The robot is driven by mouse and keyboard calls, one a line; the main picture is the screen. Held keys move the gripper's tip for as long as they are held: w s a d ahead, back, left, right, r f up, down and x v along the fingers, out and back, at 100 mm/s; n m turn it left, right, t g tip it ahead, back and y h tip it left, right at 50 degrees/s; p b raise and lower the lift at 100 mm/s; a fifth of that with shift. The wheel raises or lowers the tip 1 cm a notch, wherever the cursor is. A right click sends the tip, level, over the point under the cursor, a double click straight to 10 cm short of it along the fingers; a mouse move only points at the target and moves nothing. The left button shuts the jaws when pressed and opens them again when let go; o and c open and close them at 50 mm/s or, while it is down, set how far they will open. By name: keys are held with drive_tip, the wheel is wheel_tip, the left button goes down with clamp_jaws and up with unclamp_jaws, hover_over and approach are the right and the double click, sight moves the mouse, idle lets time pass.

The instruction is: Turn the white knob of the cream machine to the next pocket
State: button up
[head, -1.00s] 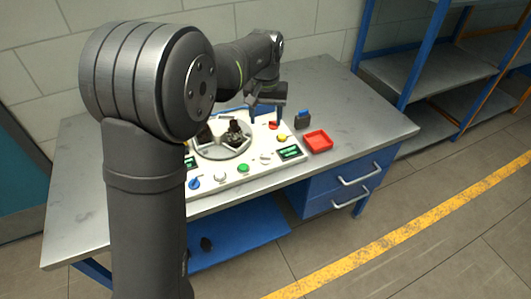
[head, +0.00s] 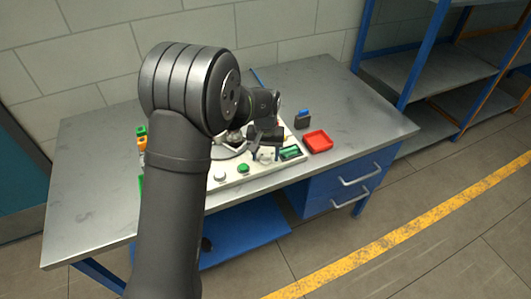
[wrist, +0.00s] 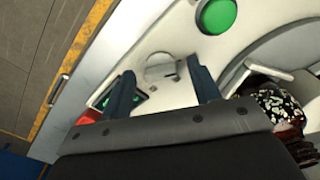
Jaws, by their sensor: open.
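The cream machine (head: 232,178) sits on the metal bench, partly hidden behind my arm. Its white knob (wrist: 160,68) lies on the front panel in the wrist view, with a green button (wrist: 216,15) beside it. My gripper (wrist: 160,76) is open over the knob, with one finger to each side; I cannot tell whether they touch it. In the head view my gripper (head: 260,148) is low over the machine's front right, close to the knob (head: 266,155). A dark amber bottle with a speckled top (wrist: 283,108) shows at the wrist view's right, beside a white pocket wall.
A green display (head: 291,153) is near the knob. The bench's right end is clear. Shelves (head: 415,72) stand beyond.

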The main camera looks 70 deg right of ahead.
drive_tip(key=c, duration=1)
drive_tip(key=shift+m, duration=0.3)
drive_tip(key=m, duration=0.5)
drive_tip(key=shift+w, duration=0.1)
drive_tip(key=m, duration=0.6)
drive_tip(key=shift+d, duration=0.1)
drive_tip(key=o, duration=1)
